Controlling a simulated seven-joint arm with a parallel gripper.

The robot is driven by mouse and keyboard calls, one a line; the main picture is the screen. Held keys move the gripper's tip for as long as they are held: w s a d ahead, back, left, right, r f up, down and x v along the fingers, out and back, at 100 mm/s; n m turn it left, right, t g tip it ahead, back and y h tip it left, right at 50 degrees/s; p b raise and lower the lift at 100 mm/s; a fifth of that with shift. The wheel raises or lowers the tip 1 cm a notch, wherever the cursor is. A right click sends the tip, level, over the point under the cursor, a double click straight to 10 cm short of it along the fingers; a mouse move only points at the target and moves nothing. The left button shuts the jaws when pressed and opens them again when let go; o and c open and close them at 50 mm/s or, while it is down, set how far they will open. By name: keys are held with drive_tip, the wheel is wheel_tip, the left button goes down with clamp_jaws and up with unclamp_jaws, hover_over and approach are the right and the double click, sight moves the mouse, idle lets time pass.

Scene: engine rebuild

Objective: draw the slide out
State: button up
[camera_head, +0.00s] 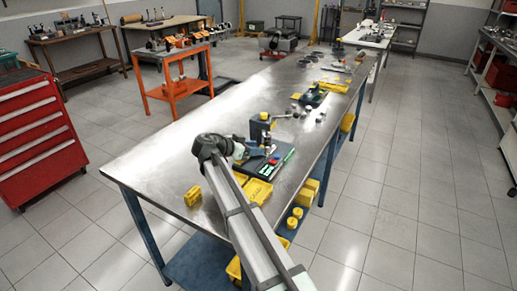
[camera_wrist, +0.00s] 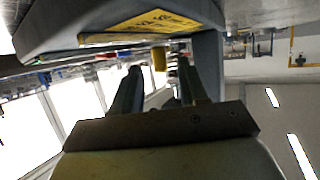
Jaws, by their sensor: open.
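My gripper (camera_wrist: 159,66) is open in the wrist view, its two dark fingers apart. A small yellow thing (camera_wrist: 159,54) shows beyond the gap, and I see nothing clearly held. A grey body with a yellow label (camera_wrist: 150,22) fills the top of the wrist view, close to the fingertips. In the head view my arm reaches over the bench to a dark block (camera_head: 261,128) beside a dark board (camera_head: 272,162) with green and red pieces. My wrist hides part of this area. I cannot tell which part is the slide.
The long metal bench (camera_head: 160,150) has free room to the left of my arm. A yellow block (camera_head: 193,196) and a yellow tray (camera_head: 258,191) lie near its front edge. Small loose parts (camera_head: 304,111) and a green-and-yellow item (camera_head: 313,96) lie farther back.

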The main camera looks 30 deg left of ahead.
drive_tip(key=shift+x, duration=1.15)
clamp_jaws()
